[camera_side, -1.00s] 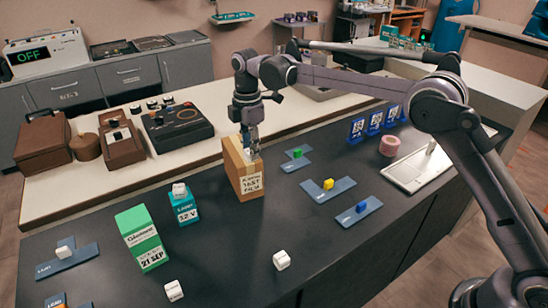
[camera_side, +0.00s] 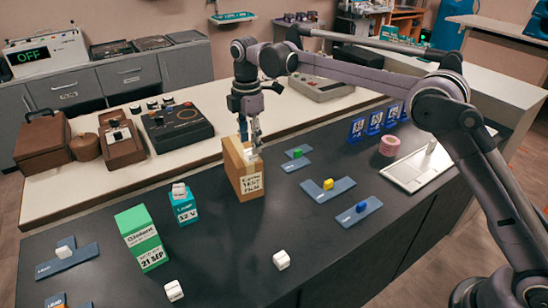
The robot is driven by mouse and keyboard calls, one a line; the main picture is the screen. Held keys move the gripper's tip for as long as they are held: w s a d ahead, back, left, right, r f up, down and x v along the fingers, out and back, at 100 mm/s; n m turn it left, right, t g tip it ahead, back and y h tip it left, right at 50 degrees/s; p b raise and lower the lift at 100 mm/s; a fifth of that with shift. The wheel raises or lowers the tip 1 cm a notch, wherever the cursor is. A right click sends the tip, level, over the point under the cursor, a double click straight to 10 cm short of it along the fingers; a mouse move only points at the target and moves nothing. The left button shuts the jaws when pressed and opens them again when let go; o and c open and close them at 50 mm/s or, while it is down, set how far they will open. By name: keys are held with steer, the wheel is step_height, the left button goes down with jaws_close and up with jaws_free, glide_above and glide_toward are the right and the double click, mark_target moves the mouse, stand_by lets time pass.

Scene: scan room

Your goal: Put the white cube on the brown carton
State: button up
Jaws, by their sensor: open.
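The brown carton (camera_side: 243,172) stands upright on the dark bench, with a printed label on its front. A small white cube (camera_side: 252,154) appears to sit on the carton's top, towards its right side; it is small and partly hidden by the fingers. My gripper (camera_side: 250,138) points down just above the carton top, open, with its fingertips close to the cube. I cannot tell whether they touch it. Other white cubes are on the teal box (camera_side: 179,189), on the left blue pad (camera_side: 65,252) and on the bare bench (camera_side: 281,260), (camera_side: 173,291).
A green carton (camera_side: 142,238) stands left of the brown one, near the teal box (camera_side: 183,208). Blue pads with green (camera_side: 297,153), yellow (camera_side: 328,184) and blue (camera_side: 361,206) cubes lie to the right. The front middle of the bench is mostly clear.

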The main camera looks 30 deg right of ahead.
mark_target(250, 151)
steer(key=s+d+r+m+t, duration=0.1)
steer(key=s+d+r+m, duration=0.15)
steer(key=r, duration=0.45)
steer(key=s+d+r+m+t, duration=0.1)
steer(key=s+d+r+m, duration=0.15)
steer(key=r, duration=0.55)
steer(key=s+d+m+t, duration=0.2)
steer(key=s+d+m, duration=0.3)
steer(key=s, duration=0.3)
steer(key=s+d+f+m+t, duration=0.1)
steer(key=s+d+f+m, duration=0.2)
steer(key=s+f, duration=0.4)
steer(key=s+d+f+m+t, duration=0.2)
steer(key=s+f+m, duration=0.3)
steer(key=s, duration=0.5)
step_height(250, 151, down, 2)
steer(key=shift+s+d, duration=0.3)
steer(key=shift+d, duration=0.15)
